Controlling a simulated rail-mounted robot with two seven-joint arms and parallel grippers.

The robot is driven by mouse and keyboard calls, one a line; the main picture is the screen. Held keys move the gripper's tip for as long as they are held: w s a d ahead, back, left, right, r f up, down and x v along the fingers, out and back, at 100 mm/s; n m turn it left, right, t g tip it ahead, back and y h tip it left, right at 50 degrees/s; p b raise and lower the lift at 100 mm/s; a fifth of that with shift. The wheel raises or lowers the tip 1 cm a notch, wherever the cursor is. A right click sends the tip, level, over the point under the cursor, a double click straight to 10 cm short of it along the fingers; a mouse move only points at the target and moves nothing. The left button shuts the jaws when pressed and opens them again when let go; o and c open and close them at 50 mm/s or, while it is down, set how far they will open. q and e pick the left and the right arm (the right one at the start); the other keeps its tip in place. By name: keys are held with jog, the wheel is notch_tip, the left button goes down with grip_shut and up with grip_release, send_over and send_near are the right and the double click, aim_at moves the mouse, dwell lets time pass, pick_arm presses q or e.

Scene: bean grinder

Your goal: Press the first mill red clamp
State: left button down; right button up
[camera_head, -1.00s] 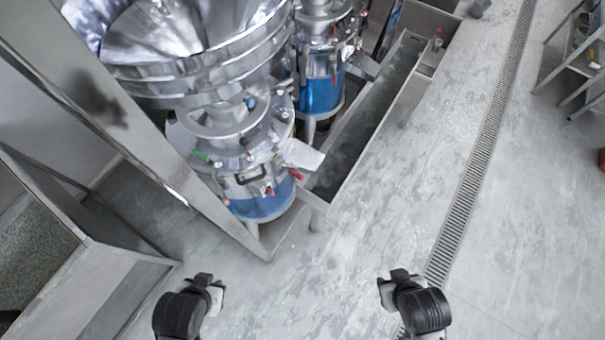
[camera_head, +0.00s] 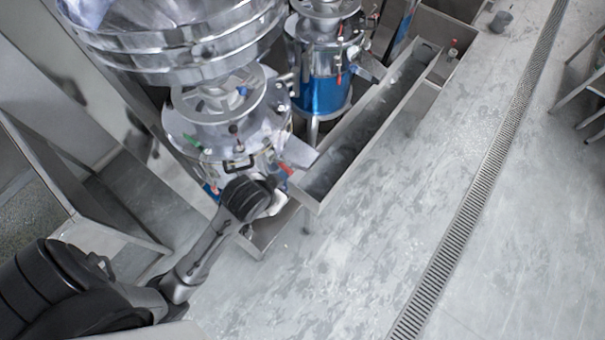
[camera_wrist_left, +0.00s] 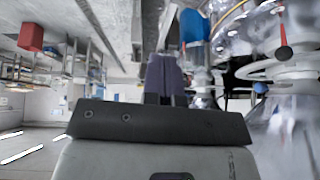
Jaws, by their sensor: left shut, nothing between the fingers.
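The first mill (camera_head: 228,130) is a shiny steel body with a wide round hopper above it, at upper left in the head view. A red clamp handle (camera_head: 288,170) shows on its lower right side, by the outlet. My left gripper reaches the front of the mill; its wrist hides part of the mill's lower blue section, and its fingers are hidden there. In the left wrist view my left gripper (camera_wrist_left: 165,68) is shut and empty. A red-tipped handle (camera_wrist_left: 284,52) stands to its right, apart from the fingers. My right gripper is out of view.
A second mill (camera_head: 322,90) with a blue body stands behind. A long steel trough (camera_head: 322,222) runs beside the mills. A steel frame post and bench (camera_head: 100,215) stand at left.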

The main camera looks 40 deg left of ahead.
pick_arm(q)
jog(key=w+a+f+n+y+b, duration=0.1)
jog(key=w+a+f+n+b, duration=0.2)
jog(key=w, duration=0.7)
jog(key=n+g, duration=0.3)
jog(key=n, duration=0.6)
send_over(289, 173)
jog(key=s+d, duration=0.2)
notch_tip(289, 173, down, 4)
jog(key=n, duration=0.2)
jog(key=s+f+n+g, duration=0.1)
jog(key=n, duration=0.1)
jog(key=shift+a+f+n+g+y, duration=0.2)
jog(key=shift+n+g+y, duration=0.1)
jog(key=shift+n+y, duration=0.1)
jog(key=shift+f, duration=0.1)
jog(key=x, duration=1.2)
jog(key=shift+w+d+f, duration=0.1)
jog(key=shift+w+d, duration=0.2)
jog(key=shift+d, duration=0.1)
jog(key=shift+w+d+f, duration=0.15)
jog(key=shift+w+f, duration=0.05)
jog(key=shift+f, duration=0.4)
jog(key=shift+f, duration=0.1)
